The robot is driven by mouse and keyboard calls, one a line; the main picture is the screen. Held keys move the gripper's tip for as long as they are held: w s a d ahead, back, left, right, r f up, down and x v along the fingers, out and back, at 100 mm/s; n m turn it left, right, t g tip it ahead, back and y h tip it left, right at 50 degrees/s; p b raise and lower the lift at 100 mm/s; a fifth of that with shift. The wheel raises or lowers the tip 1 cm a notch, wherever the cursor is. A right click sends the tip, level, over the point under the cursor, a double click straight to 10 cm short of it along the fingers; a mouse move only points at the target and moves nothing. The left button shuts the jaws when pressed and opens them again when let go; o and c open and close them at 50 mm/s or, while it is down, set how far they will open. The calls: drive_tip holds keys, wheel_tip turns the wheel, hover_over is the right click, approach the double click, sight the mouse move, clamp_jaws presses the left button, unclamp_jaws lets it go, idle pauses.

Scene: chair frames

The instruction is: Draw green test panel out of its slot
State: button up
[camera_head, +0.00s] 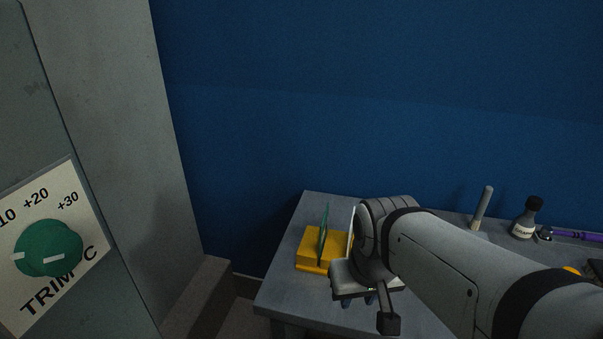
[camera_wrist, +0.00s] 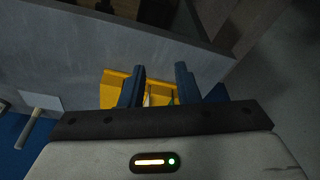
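The green test panel (camera_head: 324,236) stands upright in the yellow slotted holder (camera_head: 309,247) on the grey table. A pale panel (camera_head: 350,232) stands to its right, partly hidden by my arm. My gripper (camera_head: 371,299) is to the right of the holder in the head view, its fingers mostly hidden. In the wrist view my gripper (camera_wrist: 160,76) has its two dark blue fingers apart, with nothing held. Behind them shows the yellow holder (camera_wrist: 112,83), with slivers of pale and green panel between the fingers; how near they are I cannot tell.
The grey table (camera_head: 283,274) also bears a pale upright rod (camera_head: 482,208), a dark-capped bottle (camera_head: 525,219) and a purple tool (camera_head: 578,236) at the right. A blue wall (camera_head: 380,110) rises behind. A grey cabinet with a green dial (camera_head: 48,248) stands at the left.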

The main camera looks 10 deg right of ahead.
drive_tip(key=w+r+m+h, duration=0.1)
drive_tip(key=w+r+m, duration=0.15)
drive_tip(key=w, duration=0.95)
drive_tip(key=m+t, duration=0.2)
approach(325, 215)
drive_tip(key=shift+w+a+f+h+p, duration=0.15)
drive_tip(key=shift+f+h+p, duration=0.05)
drive_tip(key=shift+f, duration=0.2)
drive_tip(key=shift+w+a+f+h+p, duration=0.15)
drive_tip(key=shift+f+h+p, duration=0.05)
drive_tip(key=shift+f, duration=0.2)
drive_tip(key=shift+w+f, duration=0.1)
drive_tip(key=shift+w, duration=0.1)
drive_tip(key=b+x, duration=0.2)
drive_tip(key=x, duration=0.2)
drive_tip(key=b+x, duration=0.2)
drive_tip(key=x, duration=0.2)
drive_tip(key=shift+s, duration=0.25)
drive_tip(key=shift+c, duration=0.6)
clamp_jaws()
drive_tip(key=shift+r+p, duration=0.25)
drive_tip(key=shift+p, duration=0.05)
